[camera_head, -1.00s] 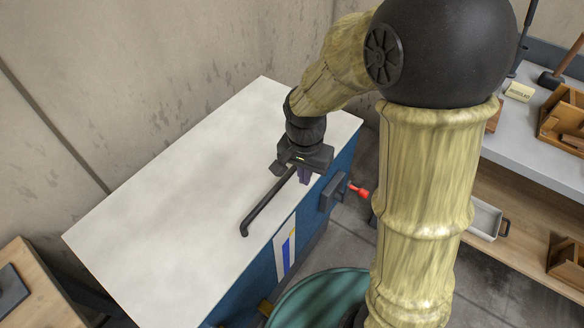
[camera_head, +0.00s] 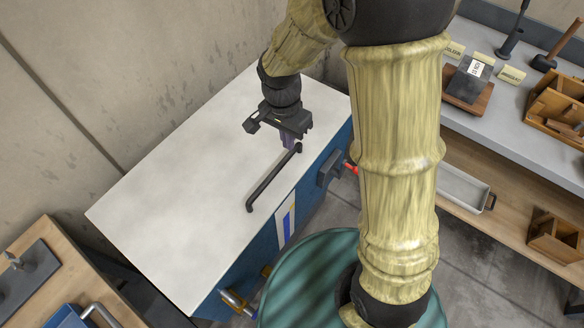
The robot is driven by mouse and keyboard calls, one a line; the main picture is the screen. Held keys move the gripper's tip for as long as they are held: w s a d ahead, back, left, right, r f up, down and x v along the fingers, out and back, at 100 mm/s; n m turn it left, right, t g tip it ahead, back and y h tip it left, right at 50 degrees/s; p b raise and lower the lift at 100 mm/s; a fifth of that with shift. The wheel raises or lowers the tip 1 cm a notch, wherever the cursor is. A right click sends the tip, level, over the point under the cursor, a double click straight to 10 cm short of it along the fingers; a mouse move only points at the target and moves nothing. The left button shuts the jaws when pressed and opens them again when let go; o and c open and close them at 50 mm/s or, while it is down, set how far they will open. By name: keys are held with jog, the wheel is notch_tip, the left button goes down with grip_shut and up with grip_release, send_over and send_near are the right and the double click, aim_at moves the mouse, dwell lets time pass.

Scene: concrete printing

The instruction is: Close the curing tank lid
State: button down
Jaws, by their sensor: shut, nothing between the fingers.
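The curing tank (camera_head: 263,252) is a blue box with a flat pale lid (camera_head: 180,180) lying flush on its top. A black bar handle (camera_head: 272,180) is fixed along the lid near its front edge. My gripper (camera_head: 288,143) points down over the lid, by the far end of the handle. Its fingers are shut and look empty. I cannot tell whether they touch the lid or the handle.
A grey bench (camera_head: 500,110) with wooden moulds stands at the right. A wooden table (camera_head: 85,275) with dark tools is at the lower left. A red-handled fitting (camera_head: 350,167) sticks out of the tank's side. Concrete walls stand behind.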

send_over(292, 182)
notch_tip(292, 182, down, 13)
jog(key=shift+r+p, duration=0.1)
jog(key=shift+p, duration=0.3)
